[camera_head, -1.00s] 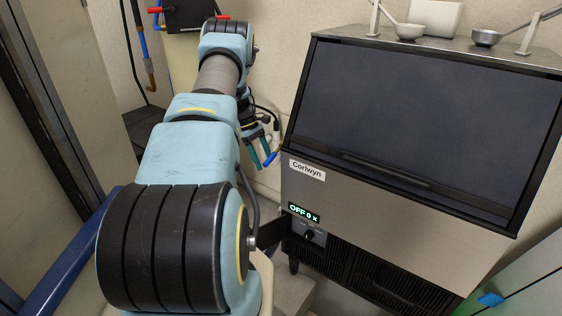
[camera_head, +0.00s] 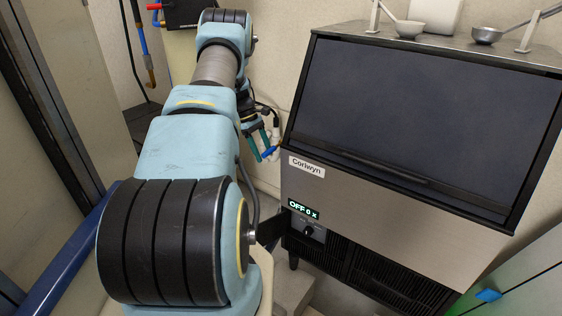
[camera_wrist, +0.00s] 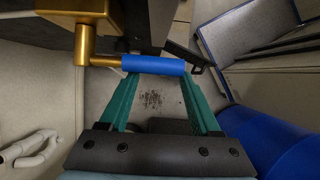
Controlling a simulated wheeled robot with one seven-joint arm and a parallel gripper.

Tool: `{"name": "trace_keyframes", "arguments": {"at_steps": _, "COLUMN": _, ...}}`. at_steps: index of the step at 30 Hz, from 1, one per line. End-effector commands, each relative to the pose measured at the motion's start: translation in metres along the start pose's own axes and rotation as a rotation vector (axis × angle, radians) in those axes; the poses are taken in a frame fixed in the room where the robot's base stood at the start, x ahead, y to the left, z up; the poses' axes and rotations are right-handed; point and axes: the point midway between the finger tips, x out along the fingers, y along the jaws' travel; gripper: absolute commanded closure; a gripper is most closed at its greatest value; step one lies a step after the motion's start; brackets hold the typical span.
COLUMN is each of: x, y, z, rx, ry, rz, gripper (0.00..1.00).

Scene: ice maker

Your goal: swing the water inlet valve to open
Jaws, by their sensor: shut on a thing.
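The water inlet valve's blue lever sleeve (camera_wrist: 153,65) lies across the tips of my gripper's green fingers in the wrist view. A brass arm (camera_wrist: 84,48) joins it to a brass block at the upper left. In the head view the blue lever (camera_head: 270,152) shows small, tilted, beside the ice maker's left side. My gripper (camera_head: 265,151) is there, shut on the lever; its fingers also show in the wrist view (camera_wrist: 156,78). My arm hides part of the wall behind, and the valve body is hard to make out in the head view.
The ice maker (camera_head: 380,210) stands close to the right of my gripper, its display reading OFF. Scoops and a bowl (camera_head: 410,29) sit on top. A red-handled fitting (camera_head: 154,6) is at the upper left. A large blue object (camera_wrist: 270,135) is at the right in the wrist view.

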Motion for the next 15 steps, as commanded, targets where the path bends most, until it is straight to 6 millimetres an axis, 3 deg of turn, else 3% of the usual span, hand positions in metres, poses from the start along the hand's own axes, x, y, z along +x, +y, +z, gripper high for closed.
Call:
{"name": "trace_keyframes", "arguments": {"at_steps": 1, "x": 0.009, "y": 0.007, "z": 0.02, "rx": 0.009, "ry": -0.042, "rz": -0.007, "gripper": 0.45}}
{"name": "trace_keyframes", "arguments": {"at_steps": 15, "x": -0.043, "y": 0.012, "z": 0.021, "rx": 0.018, "ry": -0.031, "rz": 0.005, "gripper": 0.45}}
